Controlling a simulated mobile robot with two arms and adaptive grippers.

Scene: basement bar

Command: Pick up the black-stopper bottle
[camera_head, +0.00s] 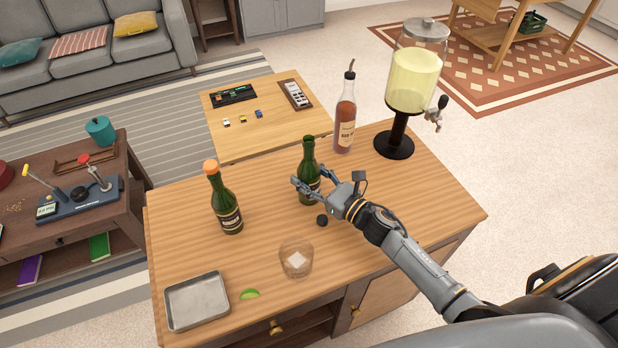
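A dark green bottle (309,158) stands upright on the wooden counter, and no black stopper can be made out on its top. My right gripper (308,180) is at this bottle, one finger across its front and the other at its right side. Whether the fingers press on it is unclear. A small round black piece (322,220) lies on the counter just in front; it may be a stopper. A reddish bottle (345,122) with a black collar and pour spout stands behind, to the right. A green bottle with an orange cap (226,207) stands to the left. My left gripper is not in view.
A drink dispenser (414,72) on a black stand is at the counter's back right. A glass (296,260), a lime wedge (250,293) and a metal tray (197,301) are near the front. The counter's right part is clear beyond my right arm.

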